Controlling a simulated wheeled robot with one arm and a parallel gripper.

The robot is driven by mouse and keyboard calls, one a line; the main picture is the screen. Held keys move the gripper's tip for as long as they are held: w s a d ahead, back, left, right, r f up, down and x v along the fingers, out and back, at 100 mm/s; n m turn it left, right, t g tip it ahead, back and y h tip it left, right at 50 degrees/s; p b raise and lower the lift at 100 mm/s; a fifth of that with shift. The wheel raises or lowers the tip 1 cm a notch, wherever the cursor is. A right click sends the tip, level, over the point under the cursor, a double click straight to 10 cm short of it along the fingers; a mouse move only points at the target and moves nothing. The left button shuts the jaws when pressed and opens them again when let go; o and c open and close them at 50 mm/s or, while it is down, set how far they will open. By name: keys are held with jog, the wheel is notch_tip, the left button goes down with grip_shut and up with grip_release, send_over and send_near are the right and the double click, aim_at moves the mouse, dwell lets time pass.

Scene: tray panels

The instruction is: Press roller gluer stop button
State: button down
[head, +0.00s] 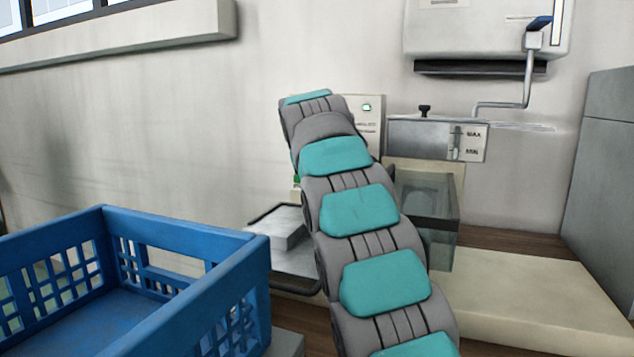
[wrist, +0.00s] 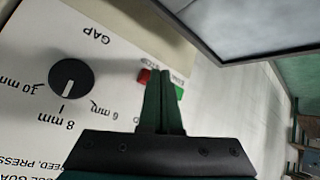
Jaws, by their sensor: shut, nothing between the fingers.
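In the wrist view, the panel appears upside down. The small red button (wrist: 145,76), beside lettering that seems to include "STOP", is just left of my shut, empty gripper (wrist: 164,74). The green button (wrist: 179,92) is just right of the fingers. The fingers partly cover the area between the two buttons. I cannot tell whether the fingertips touch the panel or either button. In the head view, my arm hides the gripper and most of the gluer's panel (head: 368,125).
A black gap knob (wrist: 71,83) stands on the panel. In the head view, a blue crate (head: 190,235) is at lower left. A metal box marked MAX and MIN (head: 415,140) and a clear tank (head: 440,215) are right of my arm. A crank handle (head: 528,70) juts out above.

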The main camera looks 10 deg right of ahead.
jog(key=shift+w+d+p, duration=0.25)
jog(key=shift+w+p, duration=0.1)
jog(key=shift+w, duration=0.05)
dwell(0.5)
jog(key=shift+s+a, duration=0.1)
jog(key=shift+s, duration=0.05)
jog(key=shift+s+a+b, duration=0.4)
jog(key=shift+s+b, duration=0.05)
jog(key=shift+s, duration=0.15)
dwell(0.4)
jog(key=shift+s+a+f+b, duration=0.1)
jog(key=shift+s+a+b, duration=0.45)
jog(key=shift+s, duration=0.3)
jog(key=shift+s+a+b, duration=0.4)
jog(key=shift+s+a, duration=0.15)
jog(key=shift+s, duration=0.25)
jog(key=shift+s+a, duration=0.3)
jog(key=shift+s, duration=0.15)
